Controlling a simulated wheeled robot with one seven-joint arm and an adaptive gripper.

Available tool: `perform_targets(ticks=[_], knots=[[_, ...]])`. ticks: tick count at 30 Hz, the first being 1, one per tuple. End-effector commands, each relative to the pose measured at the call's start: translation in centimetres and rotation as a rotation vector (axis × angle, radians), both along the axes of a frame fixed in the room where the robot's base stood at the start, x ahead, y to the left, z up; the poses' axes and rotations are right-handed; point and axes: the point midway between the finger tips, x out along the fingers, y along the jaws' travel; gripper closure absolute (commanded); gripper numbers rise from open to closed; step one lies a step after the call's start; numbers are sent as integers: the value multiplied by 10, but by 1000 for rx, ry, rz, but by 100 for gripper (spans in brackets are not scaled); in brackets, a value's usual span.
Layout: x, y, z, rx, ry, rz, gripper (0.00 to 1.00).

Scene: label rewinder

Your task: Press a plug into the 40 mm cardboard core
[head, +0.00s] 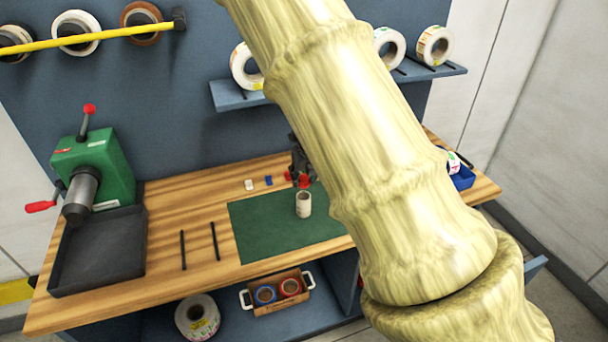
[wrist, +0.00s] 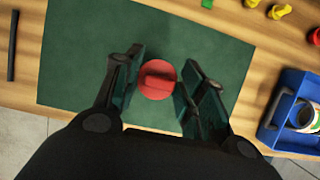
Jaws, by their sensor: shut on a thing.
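My gripper (wrist: 157,92) is shut on a red plug (wrist: 158,78), a round disc with a raised bar, between its two fingers. In the head view my gripper (head: 301,172) shows small and dark beside my arm, with red at its tips. The cardboard core (head: 303,205), a short pale tube, stands upright on the green mat (head: 262,232). The red plug appears just above and behind the core in the head view; I cannot tell whether they touch. In the wrist view the core is not seen, likely hidden beneath the plug.
A white piece (head: 249,185) and a blue piece (head: 268,180) lie behind the mat. Yellow plugs (wrist: 279,12) and a blue bin (wrist: 294,112) lie right in the wrist view. A green rewinder (head: 96,165) and black tray (head: 98,252) stand left. My arm hides much of the bench's right.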

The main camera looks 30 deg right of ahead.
Motion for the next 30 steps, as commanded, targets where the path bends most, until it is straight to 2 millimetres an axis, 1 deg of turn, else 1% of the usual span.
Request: perform_targets(ticks=[1,30], knots=[[0,0,-5,0,0,0,72],[-1,-1,-48,0,0,-3,72]])
